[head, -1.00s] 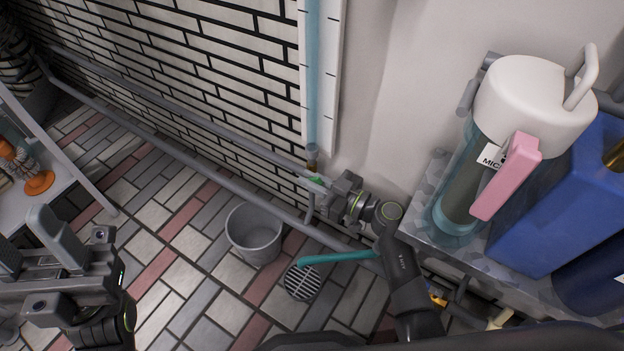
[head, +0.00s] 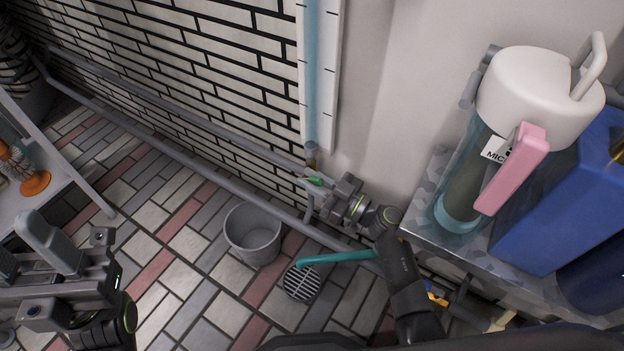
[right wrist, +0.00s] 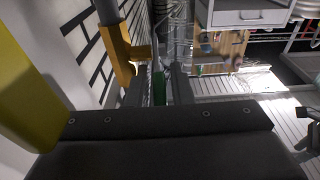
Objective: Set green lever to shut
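The green lever (head: 314,181) is small and sits just below the brass fitting (head: 311,160) at the foot of the light-blue gauge tube on the wall. In the right wrist view the lever (right wrist: 158,88) points toward the camera from the yellow-brown valve body (right wrist: 123,65). My right gripper (head: 328,190) is right beside the lever. In the right wrist view its two fingers (right wrist: 157,90) are apart, one on each side of the lever, with gaps visible. My left gripper (head: 22,248) is at the lower left, empty, with its fingers apart, far from the lever.
Grey pipes (head: 180,153) run along the brick wall. A grey bucket (head: 253,236) and a floor drain (head: 301,283) are below the valve. A stone shelf (head: 425,225) on the right carries a white-lidded bottle (head: 545,85) and a blue container (head: 560,215).

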